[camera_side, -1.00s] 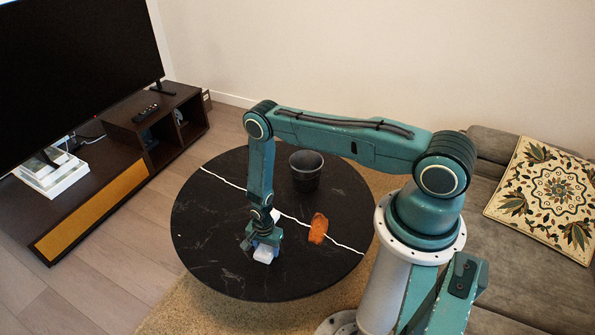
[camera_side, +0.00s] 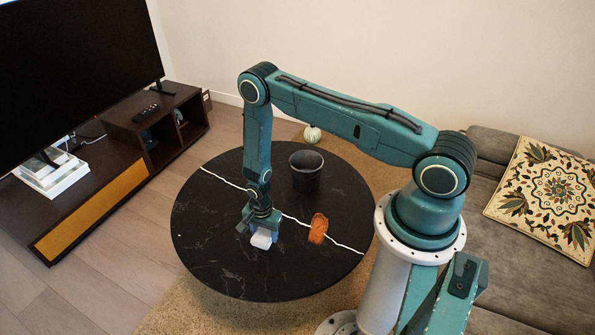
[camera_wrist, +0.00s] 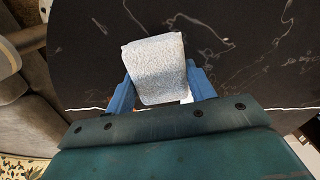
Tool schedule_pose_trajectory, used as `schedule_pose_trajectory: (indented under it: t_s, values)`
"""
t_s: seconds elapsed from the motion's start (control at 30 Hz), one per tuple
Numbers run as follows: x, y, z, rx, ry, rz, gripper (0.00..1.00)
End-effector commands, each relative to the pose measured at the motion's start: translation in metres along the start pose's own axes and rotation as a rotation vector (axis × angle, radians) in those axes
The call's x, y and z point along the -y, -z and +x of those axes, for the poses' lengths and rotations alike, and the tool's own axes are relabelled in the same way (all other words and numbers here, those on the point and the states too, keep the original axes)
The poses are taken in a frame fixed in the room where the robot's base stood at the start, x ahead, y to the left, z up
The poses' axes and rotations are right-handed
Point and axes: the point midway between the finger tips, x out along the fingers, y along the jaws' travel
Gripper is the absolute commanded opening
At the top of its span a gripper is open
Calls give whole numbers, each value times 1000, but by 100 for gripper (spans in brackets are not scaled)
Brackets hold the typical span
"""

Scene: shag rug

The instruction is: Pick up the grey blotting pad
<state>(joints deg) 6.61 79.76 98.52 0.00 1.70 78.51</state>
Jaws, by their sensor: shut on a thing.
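The grey blotting pad (camera_wrist: 157,68) is a pale, rough-textured block in the wrist view, between the two blue fingers of my gripper (camera_wrist: 160,92). In the side view the pad (camera_side: 262,239) shows just below my gripper (camera_side: 259,226), over the front left part of the black round table (camera_side: 215,240). My gripper is shut on the pad. The side view suggests the pad is a little above the tabletop, but the gap is hard to judge. The fingers hide part of its sides.
An orange-brown item (camera_side: 318,228) lies on the table right of the pad. A dark pot (camera_side: 306,171) stands farther back on the table. A small white thing shows behind the pad in the wrist view. The table's left and front areas are clear.

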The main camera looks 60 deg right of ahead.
Motion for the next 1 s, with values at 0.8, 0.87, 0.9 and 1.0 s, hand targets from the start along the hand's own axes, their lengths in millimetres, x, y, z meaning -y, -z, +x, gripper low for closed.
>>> schedule_pose_trajectory:
  t_s: [0.8, 0.87, 0.9, 1.0]
  values:
    - [0, 0, -111, 0, 0, 0, 32]
    - [0, 0, -113, 0, 0, 0, 32]
    - [0, 0, -114, 0, 0, 0, 32]
    - [0, 0, -115, 0, 0, 0, 32]
